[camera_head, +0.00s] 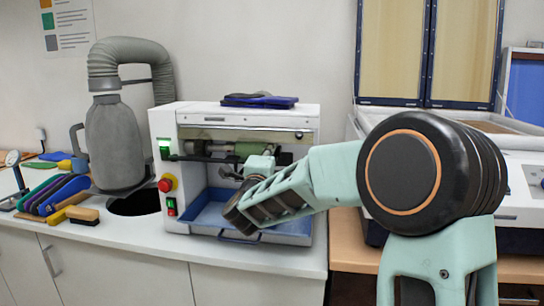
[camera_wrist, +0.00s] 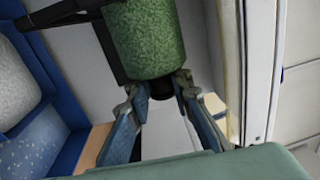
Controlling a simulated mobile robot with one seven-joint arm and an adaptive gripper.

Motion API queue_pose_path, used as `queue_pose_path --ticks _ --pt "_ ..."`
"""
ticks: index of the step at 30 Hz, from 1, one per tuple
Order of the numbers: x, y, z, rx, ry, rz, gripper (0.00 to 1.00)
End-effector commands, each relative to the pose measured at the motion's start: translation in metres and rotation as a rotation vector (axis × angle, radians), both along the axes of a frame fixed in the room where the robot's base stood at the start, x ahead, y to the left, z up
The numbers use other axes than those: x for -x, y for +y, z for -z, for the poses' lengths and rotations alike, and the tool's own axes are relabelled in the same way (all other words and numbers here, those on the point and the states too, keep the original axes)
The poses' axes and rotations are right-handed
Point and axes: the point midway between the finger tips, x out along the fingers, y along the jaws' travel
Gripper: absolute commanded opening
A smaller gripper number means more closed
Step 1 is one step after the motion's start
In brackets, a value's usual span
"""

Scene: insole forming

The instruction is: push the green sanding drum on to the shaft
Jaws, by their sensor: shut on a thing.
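The green sanding drum (camera_wrist: 142,38) fills the top middle of the wrist view, with a short dark hub (camera_wrist: 161,88) at its near end. My gripper (camera_wrist: 162,86) has its two fingertips on either side of this hub and is shut on it. In the head view the drum (camera_head: 246,149) lies level inside the white sanding machine (camera_head: 165,140), partly hidden by my wrist. A brownish cylinder (camera_head: 198,147) is in line with it on its left. The shaft itself is hidden, so I cannot tell how far the drum is on it.
A blue tray (camera_head: 205,216) lies at the bottom of the machine's opening, below my wrist. A red button (camera_head: 166,183) is on the machine's left front. A grey hose and canister (camera_head: 114,140) stand at left, with several coloured tools (camera_head: 62,195) beside them.

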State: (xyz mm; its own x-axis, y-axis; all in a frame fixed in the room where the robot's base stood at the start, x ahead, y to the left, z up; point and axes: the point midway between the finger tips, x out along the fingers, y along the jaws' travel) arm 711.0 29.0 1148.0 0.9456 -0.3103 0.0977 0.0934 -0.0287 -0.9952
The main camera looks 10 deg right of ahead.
Motion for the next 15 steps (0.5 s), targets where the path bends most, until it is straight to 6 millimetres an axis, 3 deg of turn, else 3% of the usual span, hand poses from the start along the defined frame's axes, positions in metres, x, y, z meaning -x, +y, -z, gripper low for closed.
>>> queue_pose_path --ticks 14,15 --pt "-0.0006 0.0048 -0.0026 0.000 -0.004 -0.008 0.00" --pt "-0.0005 0.0050 -0.0027 0.000 -0.004 -0.008 0.22"
